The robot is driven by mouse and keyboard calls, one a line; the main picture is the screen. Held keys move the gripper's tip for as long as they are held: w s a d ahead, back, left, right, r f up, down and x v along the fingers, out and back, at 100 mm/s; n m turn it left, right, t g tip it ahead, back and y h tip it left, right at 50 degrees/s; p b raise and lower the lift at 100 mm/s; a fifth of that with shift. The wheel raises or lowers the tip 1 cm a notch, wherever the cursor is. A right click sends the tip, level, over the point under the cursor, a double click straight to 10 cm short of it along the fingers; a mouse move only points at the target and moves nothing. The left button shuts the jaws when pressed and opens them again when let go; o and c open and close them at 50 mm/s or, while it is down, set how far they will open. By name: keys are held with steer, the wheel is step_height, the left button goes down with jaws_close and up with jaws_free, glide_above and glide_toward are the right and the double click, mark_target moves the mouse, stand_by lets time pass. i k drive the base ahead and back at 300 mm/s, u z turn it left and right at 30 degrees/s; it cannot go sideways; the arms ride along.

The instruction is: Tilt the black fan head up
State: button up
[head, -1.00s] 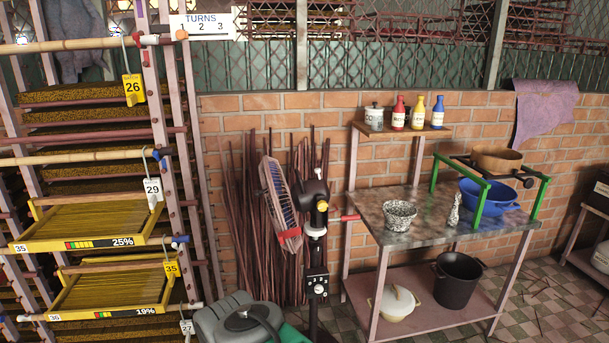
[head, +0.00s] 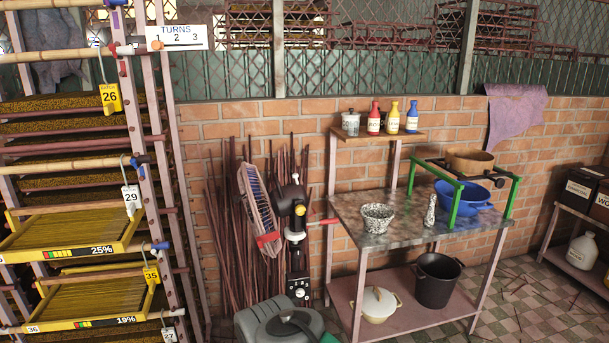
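The fan stands in front of the brick wall, left of the metal table. Its black fan head (head: 290,200) sits on a dark post with a yellow part on it. The round fan cage (head: 259,203) is seen nearly edge-on at the left of the head. The cage leans, with its top edge further left than its bottom edge, so its face points left and somewhat down. A red piece shows at the cage's lower edge. A red-tipped bar (head: 322,222) sticks out to the right. A control box (head: 298,287) is lower on the post. My gripper is not in view.
A drying rack with yellow trays (head: 70,235) stands at the left. The metal table (head: 385,222) at the right bears bowls and a green frame (head: 458,202). Thin reddish sticks (head: 228,230) lean on the wall behind the fan. Tiled floor (head: 500,300) shows at the right.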

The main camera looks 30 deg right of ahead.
mark_target(283, 198)
steer(key=z, duration=0.1)
steer(key=i, duration=0.9)
steer(key=u, duration=0.35)
